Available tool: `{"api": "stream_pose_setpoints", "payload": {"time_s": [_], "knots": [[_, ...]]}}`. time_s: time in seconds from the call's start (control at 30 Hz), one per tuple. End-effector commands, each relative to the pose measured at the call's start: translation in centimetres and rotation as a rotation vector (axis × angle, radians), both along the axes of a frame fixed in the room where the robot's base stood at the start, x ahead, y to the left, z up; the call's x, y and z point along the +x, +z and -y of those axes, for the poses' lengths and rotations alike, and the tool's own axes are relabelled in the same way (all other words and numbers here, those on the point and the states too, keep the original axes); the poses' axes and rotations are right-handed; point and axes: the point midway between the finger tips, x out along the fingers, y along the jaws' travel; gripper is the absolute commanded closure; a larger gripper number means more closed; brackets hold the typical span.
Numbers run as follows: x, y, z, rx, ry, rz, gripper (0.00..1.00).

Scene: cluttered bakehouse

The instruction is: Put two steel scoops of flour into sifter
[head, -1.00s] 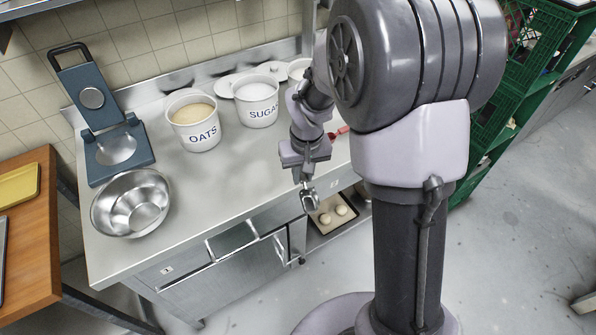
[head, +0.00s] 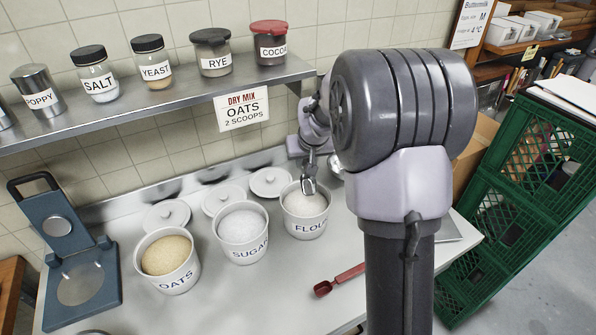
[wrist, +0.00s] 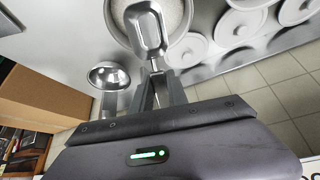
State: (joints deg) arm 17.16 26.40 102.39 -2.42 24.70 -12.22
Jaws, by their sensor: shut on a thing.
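My gripper (head: 309,158) is shut on the handle of a steel scoop (head: 308,184). In the wrist view the scoop (wrist: 147,30) points away from the fingers (wrist: 158,88), its bowl over the rim and mouth of a white tub. This is the FLOUR tub (head: 306,228), open and holding pale flour (head: 305,204). Whether the scoop touches the flour, or holds any, I cannot tell. A round steel vessel with a handle (wrist: 109,75) stands near the tub in the wrist view; it may be the sifter. My arm partly hides that area in the head view.
Open OATS (head: 176,281) and SUGAR (head: 246,252) tubs stand left of the flour, lids behind. A red scoop (head: 340,280) lies in front. A sign (head: 241,110) reads "DRY MIX OATS 2 SCOOPS". A jar shelf (head: 180,99) overhangs. Green crates (head: 481,229) stand right.

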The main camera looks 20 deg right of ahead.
Motion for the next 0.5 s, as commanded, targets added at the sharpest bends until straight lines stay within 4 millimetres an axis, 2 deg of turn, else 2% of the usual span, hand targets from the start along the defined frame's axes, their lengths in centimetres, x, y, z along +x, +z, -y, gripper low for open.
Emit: {"api": "stream_pose_setpoints", "payload": {"time_s": [0.13,0.27,0.5], "knots": [[0.0,-0.6,0.1,-0.001,-0.001,0.002,1.0],[0.0,-2.0,0.1,-0.001,-0.001,0.001,1.0],[0.0,-6.1,0.1,-0.001,-0.001,0.002,1.0]]}}
